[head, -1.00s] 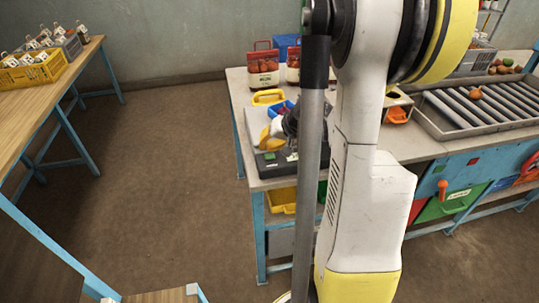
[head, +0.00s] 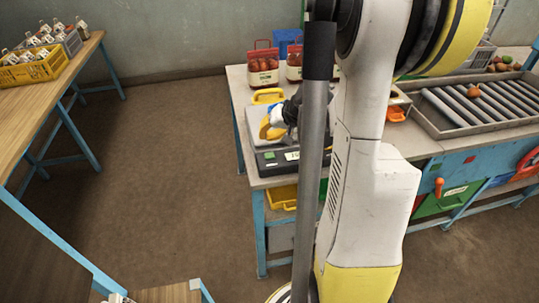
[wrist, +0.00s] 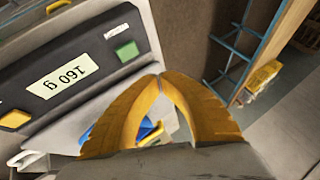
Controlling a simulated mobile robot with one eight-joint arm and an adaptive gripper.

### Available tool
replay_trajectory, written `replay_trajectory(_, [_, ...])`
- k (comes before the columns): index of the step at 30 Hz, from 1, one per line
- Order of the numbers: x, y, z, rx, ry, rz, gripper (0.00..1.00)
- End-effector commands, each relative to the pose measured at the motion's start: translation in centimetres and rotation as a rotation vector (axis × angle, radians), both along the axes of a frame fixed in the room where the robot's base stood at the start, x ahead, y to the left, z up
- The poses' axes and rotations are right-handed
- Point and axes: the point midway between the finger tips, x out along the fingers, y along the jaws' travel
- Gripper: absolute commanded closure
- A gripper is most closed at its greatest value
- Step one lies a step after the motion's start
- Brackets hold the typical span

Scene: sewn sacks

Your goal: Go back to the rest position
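My gripper (head: 267,130) has yellow fingers and hangs low over the scale (head: 270,160) on the workbench, partly behind my own arm column in the head view. In the wrist view my gripper (wrist: 160,76) has its two fingertips together, with nothing seen held between them. The scale (wrist: 95,55) has a dark front panel with a lit display showing 160 g upside down, a green button and an orange button. Something blue (wrist: 148,130) shows through the gap behind the fingertips.
Red sacks (head: 263,66) with labels stand at the bench's back. A yellow bin (head: 283,197) sits under the bench (head: 238,85). A roller tray (head: 470,110) is on the right. Another table (head: 50,85) with yellow and grey crates is at left. Open floor lies between.

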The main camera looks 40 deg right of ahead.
Motion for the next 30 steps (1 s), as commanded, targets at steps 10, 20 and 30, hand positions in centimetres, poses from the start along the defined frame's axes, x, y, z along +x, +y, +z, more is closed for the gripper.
replay_trajectory(10, [0.0,0.2,0.1,-0.001,0.001,0.002,1.0])
replay_trajectory(20, [-1.0,11.7,4.1,-0.129,0.052,0.171,1.0])
replay_trajectory(30, [-8.7,25.4,6.3,-0.362,0.046,0.435,1.0])
